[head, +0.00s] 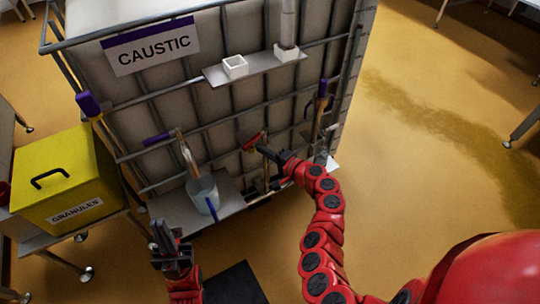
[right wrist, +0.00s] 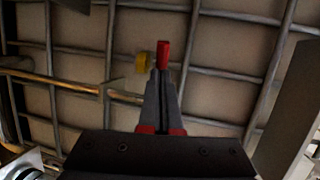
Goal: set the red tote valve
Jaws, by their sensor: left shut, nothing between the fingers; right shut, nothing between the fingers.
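The red valve handle (head: 252,141) is on the front of the caged CAUSTIC tote (head: 215,100), slanting in the head view. It also shows in the right wrist view (right wrist: 163,48), just past my fingertips. My right gripper (head: 262,150) is shut, its tips at or very near the red handle; I cannot tell if they touch. It also shows shut in the right wrist view (right wrist: 161,75). My left gripper (head: 172,240) is shut and empty, low in front of the tote, away from the valve.
A yellow part (right wrist: 143,63) is beside the red handle. A purple handle (head: 158,138) and a grey bucket (head: 202,195) on a shelf are left of the valve. A yellow GRANULES bin (head: 65,175) stands at left.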

